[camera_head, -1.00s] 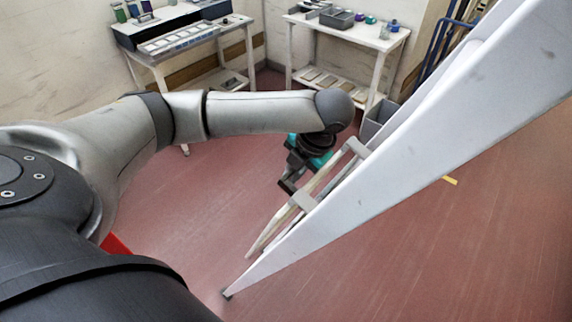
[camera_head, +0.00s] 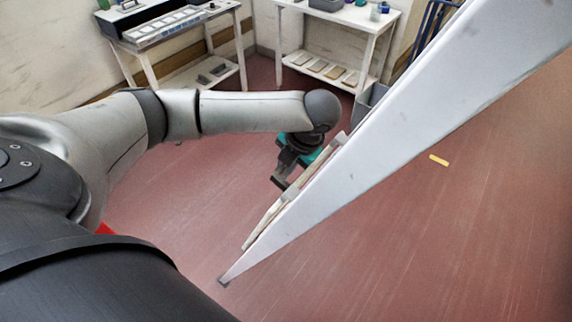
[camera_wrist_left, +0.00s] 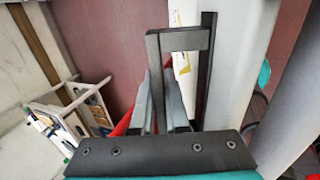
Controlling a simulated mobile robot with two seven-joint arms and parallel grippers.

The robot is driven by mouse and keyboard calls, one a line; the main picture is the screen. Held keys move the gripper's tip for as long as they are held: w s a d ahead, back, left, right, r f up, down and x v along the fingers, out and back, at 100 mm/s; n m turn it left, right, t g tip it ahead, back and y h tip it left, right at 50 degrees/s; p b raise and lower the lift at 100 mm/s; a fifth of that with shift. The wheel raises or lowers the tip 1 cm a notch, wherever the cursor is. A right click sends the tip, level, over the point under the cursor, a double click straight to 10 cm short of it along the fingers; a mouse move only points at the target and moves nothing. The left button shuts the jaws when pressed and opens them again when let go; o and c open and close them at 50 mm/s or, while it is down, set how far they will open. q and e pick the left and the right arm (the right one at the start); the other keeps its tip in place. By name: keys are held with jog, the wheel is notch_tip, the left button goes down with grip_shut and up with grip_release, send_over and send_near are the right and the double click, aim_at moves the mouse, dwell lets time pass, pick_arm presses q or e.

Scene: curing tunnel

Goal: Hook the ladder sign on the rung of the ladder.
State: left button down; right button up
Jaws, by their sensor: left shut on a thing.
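The white ladder (camera_head: 400,130) slants from the lower middle to the upper right in the head view. Its near rail hides most of its rungs and far rail (camera_head: 265,222). My left gripper (camera_head: 279,182) points down just left of the ladder, low over the floor. In the left wrist view its dark fingers (camera_wrist_left: 182,42) are shut on a thin pale panel with yellow marks, which looks like the ladder sign (camera_wrist_left: 184,62). Most of the sign is hidden by the fingers. The ladder's pale rail (camera_wrist_left: 235,70) stands close to the right of them. I cannot tell whether they touch. My right gripper is out of view.
A white table (camera_head: 170,27) with a dark device stands at the back left. A white shelf table (camera_head: 345,18) with small containers stands at the back middle. A grey bin (camera_head: 366,102) is behind the ladder. The red floor left of the ladder is clear.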

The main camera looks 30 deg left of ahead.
pick_arm(q)
jog(key=c, duration=0.8)
grip_release()
jog(key=shift+c, duration=0.2)
jog(key=v, duration=1.5)
jog(key=shift+r, duration=0.15)
